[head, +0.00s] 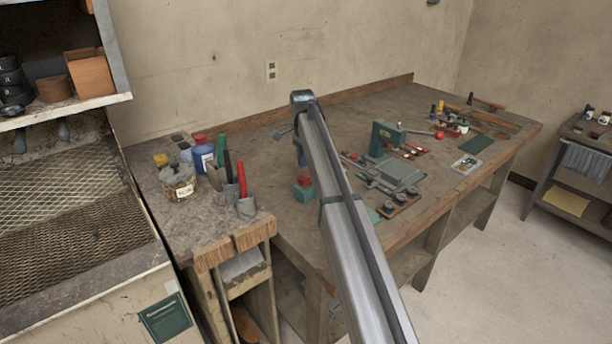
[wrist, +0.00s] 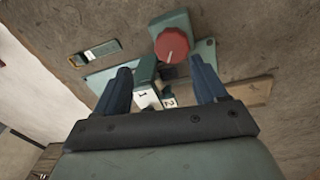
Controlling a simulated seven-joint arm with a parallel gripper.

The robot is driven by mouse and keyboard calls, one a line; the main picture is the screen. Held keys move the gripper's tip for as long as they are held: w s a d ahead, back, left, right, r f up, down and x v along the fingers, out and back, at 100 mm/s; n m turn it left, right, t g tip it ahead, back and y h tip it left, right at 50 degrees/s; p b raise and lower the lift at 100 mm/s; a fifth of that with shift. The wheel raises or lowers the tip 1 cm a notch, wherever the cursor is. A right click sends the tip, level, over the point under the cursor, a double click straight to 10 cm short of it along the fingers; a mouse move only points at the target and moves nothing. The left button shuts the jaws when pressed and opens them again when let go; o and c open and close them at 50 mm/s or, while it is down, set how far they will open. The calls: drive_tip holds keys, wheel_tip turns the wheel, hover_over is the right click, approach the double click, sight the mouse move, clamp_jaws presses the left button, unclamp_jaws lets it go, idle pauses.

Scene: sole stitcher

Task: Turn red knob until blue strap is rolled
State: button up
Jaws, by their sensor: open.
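The red knob (wrist: 172,45) is round with a pale pointer line. It sits on a teal housing (wrist: 172,21) on the bench, and in the head view the red knob (head: 305,180) shows just left of my arm. My gripper (wrist: 160,64) is open, with its two dark blue fingers apart. The knob is beyond the fingertips, nearer the right finger, and nothing is clasped. White tags marked 1 and 2 show between the fingers. I cannot make out a blue strap in either view.
On the workbench (head: 350,110), a green machine (head: 386,138) and several small tools stand right of my arm.

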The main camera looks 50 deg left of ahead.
drive_tip(key=d+r+n+y, duration=0.1)
drive_tip(key=r+n, duration=0.1)
drive_tip(key=n, duration=0.3)
drive_tip(key=n+g+y, duration=0.1)
drive_tip(key=n+y, duration=0.4)
drive_tip(key=n, duration=1.2)
approach(305, 177)
drive_tip(key=x, duration=0.8)
drive_tip(key=shift+a+f, duration=0.15)
drive_tip(key=shift+f, duration=0.2)
drive_tip(key=shift+c, duration=0.3)
drive_tip(key=c, duration=1)
drive_tip(key=shift+o, duration=0.2)
drive_tip(key=shift+s+m+t, duration=0.15)
drive_tip(key=shift+m+t, duration=0.45)
drive_tip(key=shift+m, duration=0.8)
